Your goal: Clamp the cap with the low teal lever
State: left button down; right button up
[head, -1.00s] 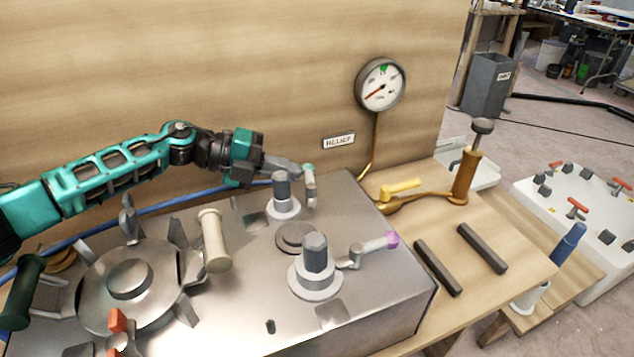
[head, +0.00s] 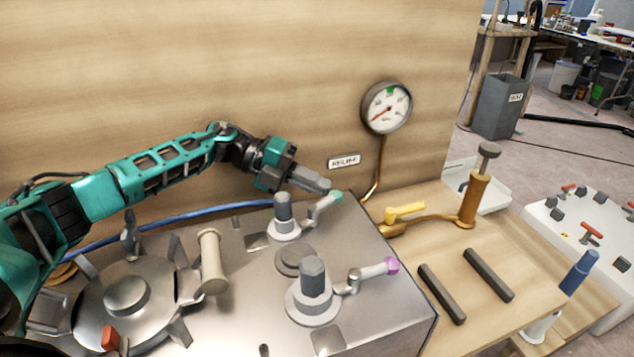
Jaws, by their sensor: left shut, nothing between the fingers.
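The teal-tipped lever (head: 326,205) sits on the back post (head: 284,215) of the metal box. It slants up and to the right from its pivot, with its teal tip at the far end. My left gripper (head: 327,186) is shut and empty, just above and behind the tip; I cannot tell whether it touches it. A flat round grey disc (head: 295,260), perhaps the cap, lies between the two posts. My right gripper is not in view.
A purple-tipped lever (head: 375,271) is on the front post (head: 313,290). A cream handle (head: 212,262) and round hatch (head: 126,295) lie left. A gauge (head: 386,107) hangs on the wooden wall. A yellow handle (head: 405,211) and brass pump (head: 474,200) stand right.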

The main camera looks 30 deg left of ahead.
pick_arm(q)
jog(key=shift+w+d+r, duration=0.1)
jog(key=shift+d+r, duration=0.05)
jog(key=shift+d, duration=0.1)
jog(key=shift+w+d+p, duration=0.15)
jog(key=shift+d+p, duration=0.25)
jog(key=shift+w+d+p, duration=0.1)
jog(key=shift+d+p, duration=0.25)
jog(key=shift+d, duration=0.35)
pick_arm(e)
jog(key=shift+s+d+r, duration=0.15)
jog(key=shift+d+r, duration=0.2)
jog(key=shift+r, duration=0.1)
pick_arm(q)
notch_tip(320, 180, up, 20)
jog(key=p, duration=0.2)
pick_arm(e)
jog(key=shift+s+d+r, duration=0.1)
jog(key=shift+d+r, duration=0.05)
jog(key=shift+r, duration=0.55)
